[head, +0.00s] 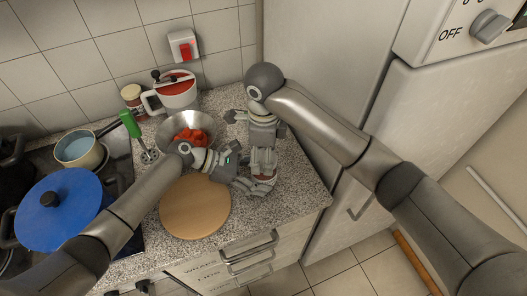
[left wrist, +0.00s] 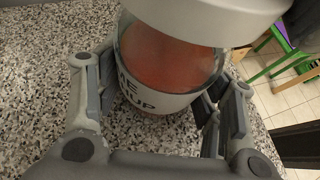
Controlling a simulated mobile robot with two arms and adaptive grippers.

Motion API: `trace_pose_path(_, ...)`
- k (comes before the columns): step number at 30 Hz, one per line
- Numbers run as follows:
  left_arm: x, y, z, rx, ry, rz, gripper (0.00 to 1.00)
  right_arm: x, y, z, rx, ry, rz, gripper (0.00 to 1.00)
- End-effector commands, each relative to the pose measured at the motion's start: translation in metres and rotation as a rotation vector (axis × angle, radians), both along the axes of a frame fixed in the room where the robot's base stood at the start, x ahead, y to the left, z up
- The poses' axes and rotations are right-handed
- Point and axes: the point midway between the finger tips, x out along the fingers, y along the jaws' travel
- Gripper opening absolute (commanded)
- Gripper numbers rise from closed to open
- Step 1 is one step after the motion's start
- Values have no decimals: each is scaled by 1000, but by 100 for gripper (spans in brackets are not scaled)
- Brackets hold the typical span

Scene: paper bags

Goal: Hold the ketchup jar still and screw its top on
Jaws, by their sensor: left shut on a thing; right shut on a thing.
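The ketchup jar (left wrist: 165,60) stands upright on the speckled counter. It is clear with red content and a pale label with dark letters. A pale round top (left wrist: 205,18) sits over its mouth; I cannot tell how tightly. In the head view only a little of the jar (head: 264,179) shows between the grippers. My left gripper (head: 248,182) comes in from the left, shut around the jar's body, with fingers on both sides in the left wrist view (left wrist: 160,105). My right gripper (head: 263,167) points down from above and is shut on the top, which it mostly hides.
A round wooden board (head: 195,208) lies in front of my left gripper. A metal bowl with red pieces (head: 190,135), a white pot with red content (head: 176,92) and a small jar (head: 133,98) stand behind. A blue-lidded pot (head: 58,205) is at left. The fridge (head: 335,130) stands right.

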Motion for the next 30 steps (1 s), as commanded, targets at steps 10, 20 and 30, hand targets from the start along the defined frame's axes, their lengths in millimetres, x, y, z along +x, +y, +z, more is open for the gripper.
trace_pose_path(10, 0, 0, 0, 0, 0, 0, 24, 0, 0, -4, 0, 0, 0, 78)
trace_pose_path(20, 0, 0, 0, 1, 0, 0, 24, 0, 0, -4, 0, 0, 0, 84)
trace_pose_path(30, 0, 0, 0, 1, -1, 0, 24, 0, 0, -4, 1, 2, 138, 84)
